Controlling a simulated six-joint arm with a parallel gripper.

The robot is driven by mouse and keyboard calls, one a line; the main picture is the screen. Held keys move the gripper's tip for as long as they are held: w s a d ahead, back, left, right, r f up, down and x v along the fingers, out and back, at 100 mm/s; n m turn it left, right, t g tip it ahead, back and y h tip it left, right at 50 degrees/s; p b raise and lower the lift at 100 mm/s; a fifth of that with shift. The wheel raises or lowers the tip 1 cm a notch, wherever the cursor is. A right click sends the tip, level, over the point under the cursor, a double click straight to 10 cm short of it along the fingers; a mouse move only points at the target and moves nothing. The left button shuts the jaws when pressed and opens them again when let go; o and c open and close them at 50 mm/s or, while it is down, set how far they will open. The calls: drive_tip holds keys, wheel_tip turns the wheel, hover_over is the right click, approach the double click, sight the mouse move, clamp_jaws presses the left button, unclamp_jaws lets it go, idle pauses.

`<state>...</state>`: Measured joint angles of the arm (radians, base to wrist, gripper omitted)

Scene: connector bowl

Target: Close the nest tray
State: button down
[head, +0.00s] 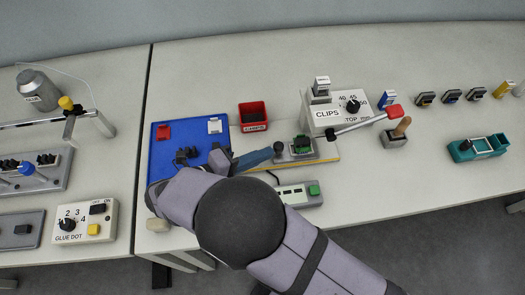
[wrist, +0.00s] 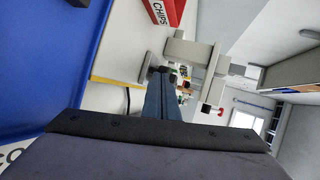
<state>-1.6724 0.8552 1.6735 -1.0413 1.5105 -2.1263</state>
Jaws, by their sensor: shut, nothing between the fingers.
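The nest tray (head: 300,155) is a grey plate with a yellow front edge, in front of the press labelled CLIPS. A green piece (head: 301,144) sits on it, and a dark round knob (head: 278,147) stands at its left end. My gripper (head: 270,154) is shut and empty, its blue fingers pointing right with the tips close beside the knob. I cannot tell whether they touch it. In the wrist view the shut fingers (wrist: 160,82) point away from the camera toward the grey press parts; the tray is largely hidden there.
The press (head: 340,110) stands behind the tray, its red-ended lever (head: 393,112) reaching right. A blue mat (head: 185,135) with small parts lies left, and a red CHIPS bin (head: 253,115) behind. A grey box with a green button (head: 314,190) lies in front.

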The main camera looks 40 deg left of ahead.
drive_tip(key=shift+w, duration=0.2)
drive_tip(key=w+d+p, duration=0.2)
drive_tip(key=w+d, duration=0.1)
drive_tip(key=shift+r+p, duration=0.2)
drive_tip(key=shift+p, duration=0.1)
drive_tip(key=shift+w+d+f, duration=0.1)
drive_tip(key=shift+w+d, duration=0.1)
drive_tip(key=shift+d, duration=0.05)
drive_tip(key=shift+f, duration=0.1)
drive_tip(key=shift+d, duration=0.1)
drive_tip(key=shift+s, duration=0.15)
drive_tip(key=shift+s+p, duration=0.2)
drive_tip(key=shift+p, duration=0.1)
drive_tip(key=v, duration=0.4)
drive_tip(key=b+v, duration=0.1)
drive_tip(key=v, duration=0.3)
drive_tip(key=f+v, duration=0.1)
drive_tip(key=v, duration=0.3)
drive_tip(key=shift+s+a, duration=0.25)
drive_tip(key=shift+a, duration=0.15)
drive_tip(key=shift+s+a+r, duration=0.15)
drive_tip(key=shift+s+r, duration=0.2)
drive_tip(key=shift+s, duration=0.2)
